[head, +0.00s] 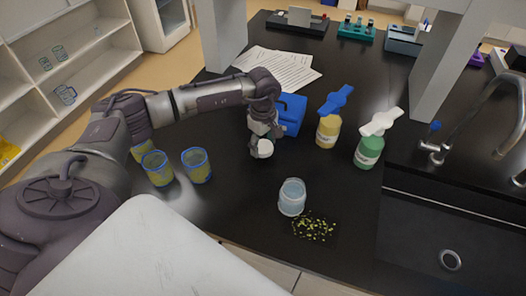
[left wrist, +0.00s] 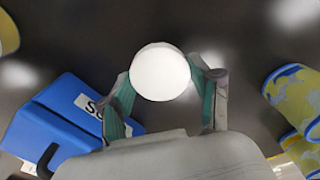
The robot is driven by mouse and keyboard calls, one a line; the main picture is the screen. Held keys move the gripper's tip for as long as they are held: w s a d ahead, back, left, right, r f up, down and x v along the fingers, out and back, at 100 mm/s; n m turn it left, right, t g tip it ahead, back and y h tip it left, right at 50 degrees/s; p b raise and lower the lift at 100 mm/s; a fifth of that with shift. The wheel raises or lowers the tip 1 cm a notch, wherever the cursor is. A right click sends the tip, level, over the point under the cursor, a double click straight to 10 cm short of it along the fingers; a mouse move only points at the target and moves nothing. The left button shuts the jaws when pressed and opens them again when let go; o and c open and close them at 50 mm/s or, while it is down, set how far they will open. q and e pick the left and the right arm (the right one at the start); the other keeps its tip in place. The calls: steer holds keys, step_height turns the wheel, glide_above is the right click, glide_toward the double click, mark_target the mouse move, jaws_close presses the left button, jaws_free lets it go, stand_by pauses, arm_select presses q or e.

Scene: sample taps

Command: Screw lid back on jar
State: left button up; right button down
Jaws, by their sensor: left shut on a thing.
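A clear, pale jar (head: 292,197) stands upright and without a lid near the front edge of the black bench. A round white lid (head: 264,148) is held in my left gripper (head: 259,138), behind and to the left of the jar and apart from it. In the left wrist view the lid (left wrist: 160,72) sits between the two fingertips of the left gripper (left wrist: 163,85), which are closed on its sides. The jar does not show in the left wrist view. My right gripper is out of view.
A blue box (head: 291,114) stands just behind the lid. Yellow and green bottles (head: 369,152) with taps are to the right. Yellow-patterned cups (head: 197,166) stand left. Greenish bits (head: 314,227) lie beside the jar. The sink (head: 440,225) is at right.

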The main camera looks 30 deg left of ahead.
mark_target(263, 146)
arm_select(q)
step_height(263, 146, up, 6)
steer(key=shift+r+b, duration=0.1)
steer(key=shift+b, duration=0.75)
steer(key=shift+r, duration=0.45)
steer(key=s+d+r+m, duration=0.2)
steer(key=s+d+m, duration=1.1)
steer(key=s+m, duration=0.2)
steer(key=shift+d+m+b, duration=0.25)
steer(key=shift+m+b, duration=0.05)
steer(key=shift+m, duration=0.3)
